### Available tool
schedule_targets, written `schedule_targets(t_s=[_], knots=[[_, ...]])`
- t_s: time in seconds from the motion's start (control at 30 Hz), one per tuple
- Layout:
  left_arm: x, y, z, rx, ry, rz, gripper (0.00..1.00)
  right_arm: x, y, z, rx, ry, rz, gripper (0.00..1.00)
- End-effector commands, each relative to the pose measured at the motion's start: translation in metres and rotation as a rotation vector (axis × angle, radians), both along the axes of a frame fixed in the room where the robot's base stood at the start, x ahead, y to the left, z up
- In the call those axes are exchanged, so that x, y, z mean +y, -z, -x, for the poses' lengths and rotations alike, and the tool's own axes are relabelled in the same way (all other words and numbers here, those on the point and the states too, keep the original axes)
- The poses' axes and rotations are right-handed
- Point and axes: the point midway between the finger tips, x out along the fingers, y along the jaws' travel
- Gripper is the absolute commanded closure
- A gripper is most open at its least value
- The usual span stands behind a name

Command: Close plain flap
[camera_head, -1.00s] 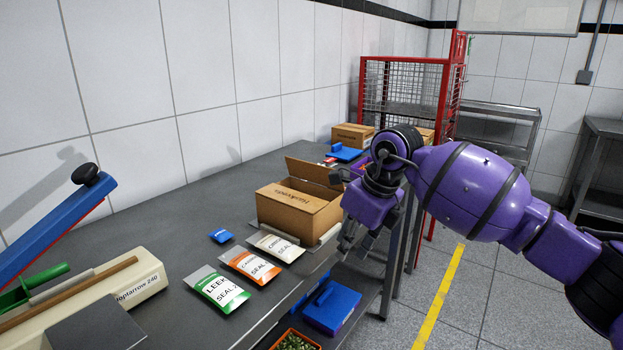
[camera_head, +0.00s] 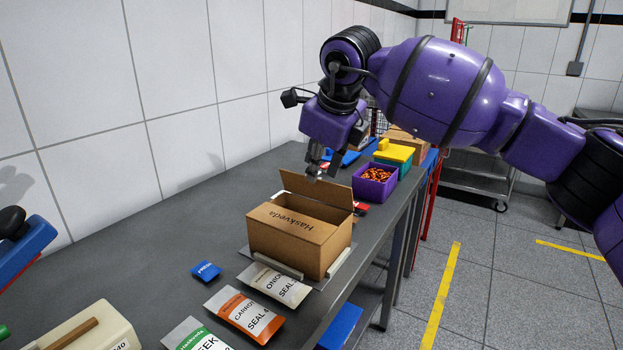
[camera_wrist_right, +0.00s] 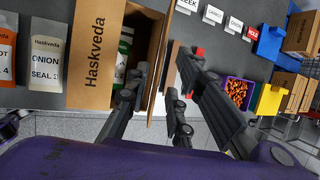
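A brown cardboard box (camera_head: 285,250) stands on the grey table. Its printed "Haskveda" flap (camera_head: 290,221) lies folded over the near part of the top. The plain flap (camera_head: 318,190) stands up at the far side, leaving a gap in the top. In the right wrist view, a green and white pouch (camera_wrist_right: 124,45) shows inside the gap. My right gripper (camera_head: 317,168) is above the plain flap's upper edge. In the right wrist view its fingers (camera_wrist_right: 163,72) are apart, with the plain flap (camera_wrist_right: 158,55) between them in the picture. I cannot tell whether they touch it. My left gripper is out of view.
Labelled pouches (camera_head: 275,284) and a small blue packet (camera_head: 206,271) lie before the box. A purple bin (camera_head: 375,182) and a teal bin with a yellow lid (camera_head: 394,154) stand behind it.

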Motion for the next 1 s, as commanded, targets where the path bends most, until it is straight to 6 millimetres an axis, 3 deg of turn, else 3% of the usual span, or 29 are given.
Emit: schedule_targets(t_s=[0.1,0.3,0.63,0.8,1.0], knots=[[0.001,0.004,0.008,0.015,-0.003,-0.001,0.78,0.004,0.020,-0.009,0.003,-0.001,0.001,0.78],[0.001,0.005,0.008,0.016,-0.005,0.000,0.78,0.007,0.039,-0.019,0.001,-0.002,0.000,0.78],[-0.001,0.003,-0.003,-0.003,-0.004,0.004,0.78,0.008,0.042,-0.021,0.000,-0.002,-0.001,0.78],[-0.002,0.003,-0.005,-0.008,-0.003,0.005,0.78,0.008,0.042,-0.021,0.000,-0.002,-0.001,0.99],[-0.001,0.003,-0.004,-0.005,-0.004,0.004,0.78,0.007,0.042,-0.021,0.000,-0.002,-0.001,1.00]])
